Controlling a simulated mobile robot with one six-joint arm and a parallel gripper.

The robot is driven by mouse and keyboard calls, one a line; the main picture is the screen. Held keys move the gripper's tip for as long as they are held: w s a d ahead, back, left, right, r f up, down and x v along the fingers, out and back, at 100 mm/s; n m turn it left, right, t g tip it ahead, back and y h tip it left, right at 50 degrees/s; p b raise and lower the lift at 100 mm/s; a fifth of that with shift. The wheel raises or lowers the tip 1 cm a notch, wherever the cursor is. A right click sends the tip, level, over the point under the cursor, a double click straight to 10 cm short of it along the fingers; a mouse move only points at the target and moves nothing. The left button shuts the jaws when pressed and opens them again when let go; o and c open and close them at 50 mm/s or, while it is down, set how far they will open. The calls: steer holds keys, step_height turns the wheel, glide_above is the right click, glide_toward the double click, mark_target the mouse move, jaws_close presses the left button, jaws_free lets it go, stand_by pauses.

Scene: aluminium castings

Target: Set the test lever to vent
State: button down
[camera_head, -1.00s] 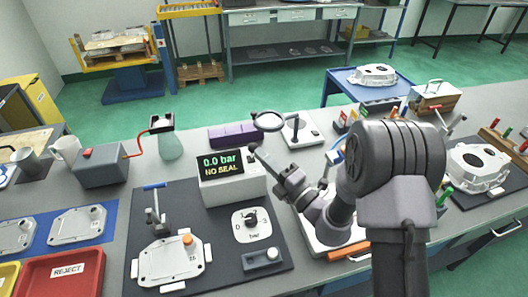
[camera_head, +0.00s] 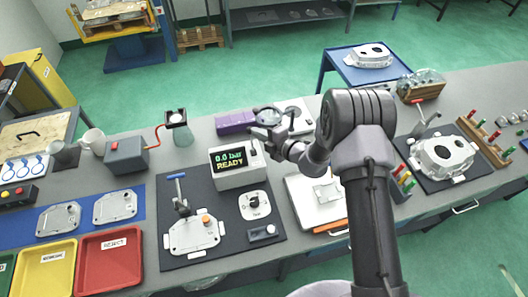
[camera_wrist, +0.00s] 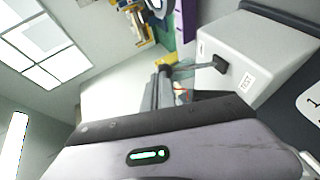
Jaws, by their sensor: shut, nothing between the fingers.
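The tester (camera_head: 228,178) is a pale box on a dark mat, its display reading "0.0 bar READY". In the wrist view, the side of the tester (camera_wrist: 262,52) carries a black test lever (camera_wrist: 203,65), which sticks out from a dark pivot beside a small label that seems to read "TEST". I cannot make out a vent mark. My gripper (camera_head: 264,134) is just right of and above the tester's top right corner, shut and empty. In the wrist view my gripper fingers (camera_wrist: 163,80) are close to the lever's outer end; whether they touch it I cannot tell.
A purple block (camera_head: 235,122) and a magnifier (camera_head: 267,115) stand behind. Red (camera_head: 108,258) and yellow (camera_head: 45,268) trays lie at the left.

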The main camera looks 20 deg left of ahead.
steer(key=shift+w+a, duration=0.15)
steer(key=shift+w, duration=0.15)
steer(key=shift+w+r, duration=0.1)
steer(key=shift+r, duration=0.1)
stand_by(0.4)
steer(key=w+r+p+v, duration=0.1)
steer(key=r+p+v, duration=0.1)
steer(key=v, duration=1.1)
steer(key=shift+s+r, duration=0.2)
steer(key=shift+s, duration=0.05)
